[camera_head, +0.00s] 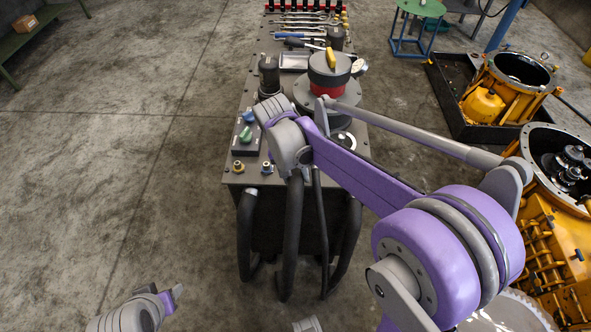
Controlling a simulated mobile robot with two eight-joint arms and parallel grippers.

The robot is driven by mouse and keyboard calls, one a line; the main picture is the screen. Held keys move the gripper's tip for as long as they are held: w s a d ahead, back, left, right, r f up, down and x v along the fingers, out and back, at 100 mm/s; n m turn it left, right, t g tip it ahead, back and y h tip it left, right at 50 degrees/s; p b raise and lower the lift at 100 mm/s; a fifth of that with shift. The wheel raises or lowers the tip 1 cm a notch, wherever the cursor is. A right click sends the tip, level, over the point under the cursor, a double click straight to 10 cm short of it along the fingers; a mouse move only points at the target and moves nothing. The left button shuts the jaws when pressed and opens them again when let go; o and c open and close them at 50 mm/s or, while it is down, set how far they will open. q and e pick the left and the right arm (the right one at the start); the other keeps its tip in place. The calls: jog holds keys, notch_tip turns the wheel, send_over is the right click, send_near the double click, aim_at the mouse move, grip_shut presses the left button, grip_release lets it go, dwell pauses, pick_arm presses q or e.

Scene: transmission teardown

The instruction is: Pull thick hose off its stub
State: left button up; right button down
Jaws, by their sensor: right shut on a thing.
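Several black hoses hang down the front of a grey bench (232,172). A thick hose (291,240) hangs in the middle, with another thick hose (246,235) to its left and one (349,240) to its right. My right gripper (304,158) is at the bench's front edge, at the top of the middle thick hose, and is shut on it. My wrist and arm hide the stub and the hose's upper end. My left gripper (172,294) is low at the left, away from the bench, with no thing visible in it; its jaw gap is unclear.
A control box (246,135) with green and blue knobs and a round unit with a red band (328,90) stand on the bench. Tools (305,30) lie at its back. Yellow housings (510,85) stand at the right. The floor left of the bench is clear.

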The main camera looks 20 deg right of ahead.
jog(key=c, duration=0.6)
grip_release()
jog(key=shift+w+r, duration=0.1)
jog(key=r, duration=0.3)
jog(key=a+r, duration=0.1)
jog(key=r, duration=0.3)
jog(key=a+r, duration=0.1)
jog(key=r, duration=0.2)
jog(key=shift+w+r+p, duration=0.2)
jog(key=shift+w+p, duration=0.2)
